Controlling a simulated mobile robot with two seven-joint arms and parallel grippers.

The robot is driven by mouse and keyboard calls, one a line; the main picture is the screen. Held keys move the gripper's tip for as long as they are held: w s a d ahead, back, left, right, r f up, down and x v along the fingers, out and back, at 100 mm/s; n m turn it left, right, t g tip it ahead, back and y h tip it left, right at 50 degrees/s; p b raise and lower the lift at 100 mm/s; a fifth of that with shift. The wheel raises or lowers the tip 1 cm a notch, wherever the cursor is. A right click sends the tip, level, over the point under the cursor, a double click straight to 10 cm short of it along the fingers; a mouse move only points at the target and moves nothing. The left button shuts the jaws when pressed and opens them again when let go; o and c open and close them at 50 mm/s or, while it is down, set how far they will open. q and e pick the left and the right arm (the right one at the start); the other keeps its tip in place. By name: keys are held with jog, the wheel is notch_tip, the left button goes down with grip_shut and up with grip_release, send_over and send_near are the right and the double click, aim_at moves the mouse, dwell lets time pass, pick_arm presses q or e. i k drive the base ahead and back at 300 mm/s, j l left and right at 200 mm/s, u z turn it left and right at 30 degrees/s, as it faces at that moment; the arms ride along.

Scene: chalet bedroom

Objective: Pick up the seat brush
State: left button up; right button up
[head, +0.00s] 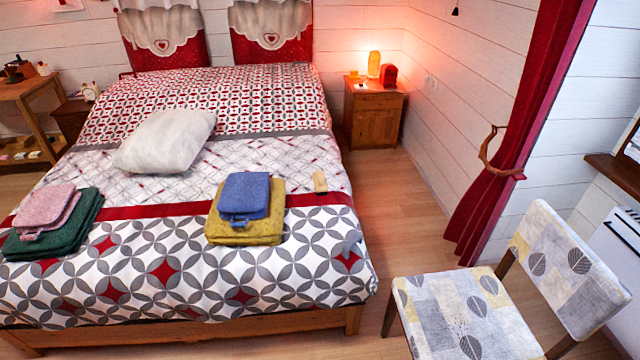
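A small tan wooden object, which looks like the seat brush (320,181), lies on the bed near its right edge. It is just right of the folded blue and yellow towels and touches or nearly touches the red stripe of the bedspread. Its bristles cannot be made out at this size. Neither of my grippers shows in the head view.
The bed (300,262) fills the left and middle. A blue towel (244,195) lies on a yellow one (220,230); pink and green towels lie farther left. A chair (450,310) with leaf-patterned cushions stands at front right. Bare floor (405,215) separates bed and curtain (515,130).

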aim_at(321, 189)
jog(key=i+l, duration=0.15)
jog(key=i, duration=0.8)
jog(key=i+u, duration=0.1)
jog(key=u, duration=0.45)
